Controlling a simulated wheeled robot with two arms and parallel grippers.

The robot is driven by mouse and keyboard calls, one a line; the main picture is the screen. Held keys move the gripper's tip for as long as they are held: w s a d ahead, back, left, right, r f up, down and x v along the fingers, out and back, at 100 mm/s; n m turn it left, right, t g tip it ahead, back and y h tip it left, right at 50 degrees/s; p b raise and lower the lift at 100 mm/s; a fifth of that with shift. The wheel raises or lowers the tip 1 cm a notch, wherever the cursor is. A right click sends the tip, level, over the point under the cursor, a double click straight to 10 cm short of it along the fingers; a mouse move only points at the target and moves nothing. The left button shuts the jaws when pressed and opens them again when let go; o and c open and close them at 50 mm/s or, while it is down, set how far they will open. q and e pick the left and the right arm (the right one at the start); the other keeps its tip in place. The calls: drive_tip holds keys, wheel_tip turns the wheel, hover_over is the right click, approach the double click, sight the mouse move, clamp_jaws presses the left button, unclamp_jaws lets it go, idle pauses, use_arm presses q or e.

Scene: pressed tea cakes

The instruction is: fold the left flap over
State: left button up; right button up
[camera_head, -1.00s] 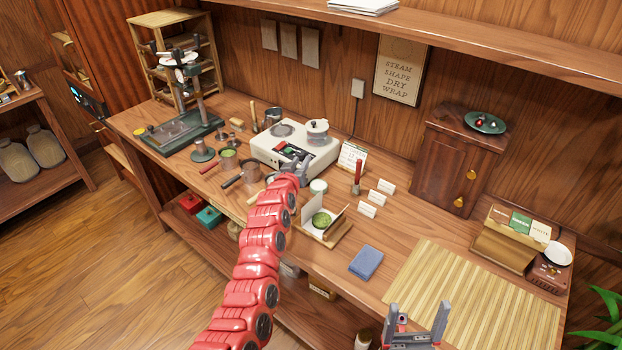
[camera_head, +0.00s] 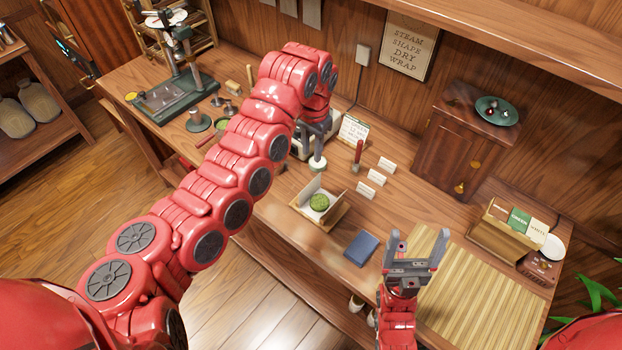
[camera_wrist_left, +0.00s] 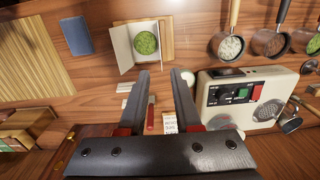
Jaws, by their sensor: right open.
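The round green tea cake (camera_head: 319,202) lies on an open paper wrapper on a small wooden board (camera_head: 330,222). The wrapper's left flap (camera_head: 311,187) stands up beside the cake, its pale face showing. The cake (camera_wrist_left: 146,42) and wrapper also show in the left wrist view, with a pale panel (camera_wrist_left: 122,47) left of the cake. My left gripper (camera_head: 308,155) is open and empty above the table, behind the wrapper and close to a small white-topped jar (camera_head: 317,164). My right gripper (camera_head: 410,252) is open and empty near the front edge, right of a blue cloth.
The blue cloth (camera_head: 361,248) lies right of the board. A white appliance (camera_wrist_left: 250,98) is near my left gripper. A bamboo mat (camera_head: 480,290) covers the right side.

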use_arm(q)
drive_tip(key=b, duration=0.1)
hover_over(310, 188)
wheel_tip(310, 188, down, 11)
drive_tip(key=shift+w+d+f+p, duration=0.1)
drive_tip(key=shift+w+f+p, duration=0.1)
drive_tip(key=shift+f, duration=0.35)
drive_tip(key=shift+w+d+f+p, duration=0.1)
drive_tip(key=shift+f+p, duration=0.05)
drive_tip(key=shift+f, duration=0.4)
drive_tip(key=shift+s+f, duration=0.1)
drive_tip(key=shift+f, duration=0.5)
clamp_jaws()
unclamp_jaws()
